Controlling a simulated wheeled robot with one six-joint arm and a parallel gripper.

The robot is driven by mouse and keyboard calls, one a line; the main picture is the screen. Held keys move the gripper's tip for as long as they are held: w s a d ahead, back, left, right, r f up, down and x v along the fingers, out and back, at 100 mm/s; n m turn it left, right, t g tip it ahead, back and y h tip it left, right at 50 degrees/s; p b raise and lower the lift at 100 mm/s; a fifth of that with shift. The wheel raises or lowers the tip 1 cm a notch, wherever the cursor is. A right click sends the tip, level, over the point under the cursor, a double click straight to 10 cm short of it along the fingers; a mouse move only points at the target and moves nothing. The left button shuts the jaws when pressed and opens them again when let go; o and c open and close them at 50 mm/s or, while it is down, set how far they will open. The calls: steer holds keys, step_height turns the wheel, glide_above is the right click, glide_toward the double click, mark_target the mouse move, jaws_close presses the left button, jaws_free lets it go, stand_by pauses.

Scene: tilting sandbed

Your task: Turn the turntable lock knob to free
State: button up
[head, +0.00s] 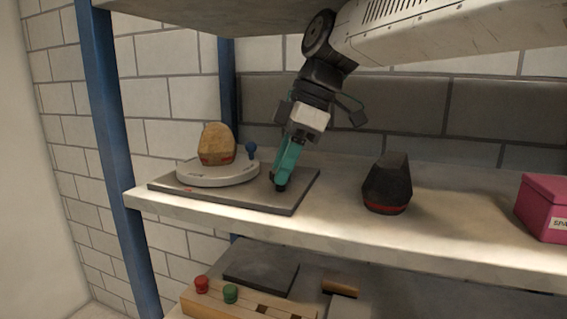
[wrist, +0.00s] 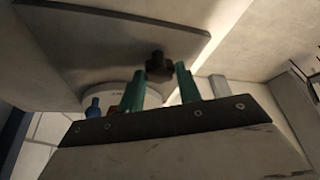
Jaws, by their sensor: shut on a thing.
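The turntable (head: 218,180) is a pale round disc on a dark grey base plate (head: 298,197) at the left of the shelf. The lock knob (head: 280,187) is small and black and sits at the right part of the plate; the wrist view shows its dark lobed shape (wrist: 158,67). My gripper (head: 284,178) reaches down to it with teal fingers, and it is shut on the knob. In the wrist view the fingertips (wrist: 160,76) lie on either side of the knob. The fingers partly hide the knob in the head view, so its turn angle is unclear.
A tan stone (head: 215,144) with a red band and a blue peg (head: 251,152) stand on the turntable. A dark stone (head: 387,180) stands right of the plate, and a pink box (head: 546,204) farther right. A blue post (head: 102,110) rises at left.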

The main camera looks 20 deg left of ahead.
stand_by(0.4)
steer(key=o, duration=1)
steer(key=shift+c, duration=0.2)
steer(key=shift+w+d+r, duration=0.1)
steer(key=shift+d+r, duration=0.05)
steer(key=shift+r, duration=0.1)
steer(key=w+d, duration=0.1)
steer(key=d, duration=0.2)
steer(key=w+d, duration=0.2)
steer(key=d, duration=0.2)
steer(key=w+d, duration=0.2)
steer(key=d, duration=0.2)
steer(key=shift+w+r, duration=0.1)
steer(key=shift+r, duration=0.15)
